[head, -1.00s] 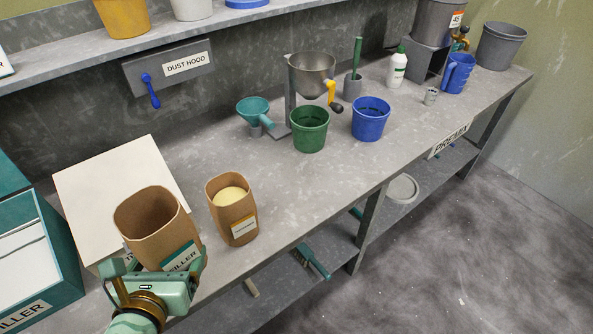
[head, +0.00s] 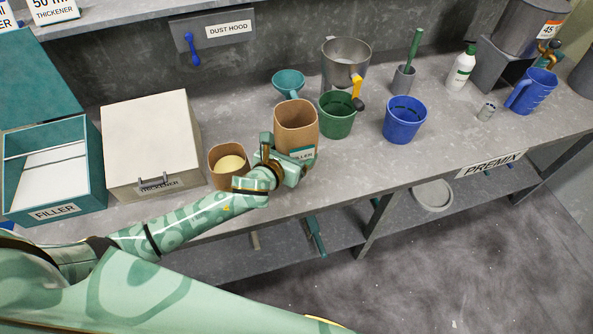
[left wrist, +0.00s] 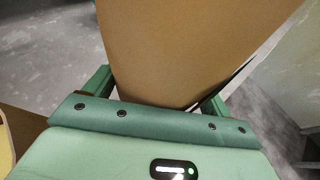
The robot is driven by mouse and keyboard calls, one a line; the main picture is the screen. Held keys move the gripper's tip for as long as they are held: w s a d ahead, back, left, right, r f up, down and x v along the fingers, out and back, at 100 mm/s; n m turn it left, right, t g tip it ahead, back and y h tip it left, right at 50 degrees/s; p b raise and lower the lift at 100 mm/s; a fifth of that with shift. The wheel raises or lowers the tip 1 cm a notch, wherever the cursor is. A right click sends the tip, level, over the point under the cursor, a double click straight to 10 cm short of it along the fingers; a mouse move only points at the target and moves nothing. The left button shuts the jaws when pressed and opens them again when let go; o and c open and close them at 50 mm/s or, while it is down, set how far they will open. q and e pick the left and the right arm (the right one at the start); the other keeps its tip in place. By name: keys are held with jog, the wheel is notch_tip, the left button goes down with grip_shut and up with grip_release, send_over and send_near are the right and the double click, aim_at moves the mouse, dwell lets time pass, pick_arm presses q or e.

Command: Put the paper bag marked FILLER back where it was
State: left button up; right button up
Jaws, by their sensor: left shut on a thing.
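The bag also fills the top of the left wrist view (left wrist: 190,50) between the fingers. I cannot tell whether its base touches the bench. A teal box labelled FILLER (head: 93,185) stands open at the far left, its lid (head: 40,75) raised, with white surfaces inside. My right gripper is not in view.
A closed pale THICKENER box (head: 150,130) and a second paper bag with pale yellow contents (head: 217,176) stand between the teal box and my gripper. A green bucket (head: 337,120), teal funnel (head: 288,82) and blue bucket (head: 404,122) stand near the held bag.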

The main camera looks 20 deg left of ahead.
pick_arm(q)
jog(key=f+b, duration=0.1)
jog(key=f, duration=0.1)
jog(key=f+b, duration=0.1)
jog(key=f, duration=0.1)
jog(key=w+f+b, duration=0.1)
jog(key=f, duration=0.1)
jog(key=shift+f+b, duration=1)
jog(key=shift+f, duration=1.05)
jog(key=shift+f, duration=0.1)
jog(key=o, duration=1.5)
jog(key=shift+s+r, duration=0.2)
jog(key=p+v, duration=0.3)
jog(key=v, duration=0.8)
jog(key=shift+s+a+r, duration=0.15)
jog(key=shift+s+r, duration=0.05)
jog(key=shift+s, duration=0.1)
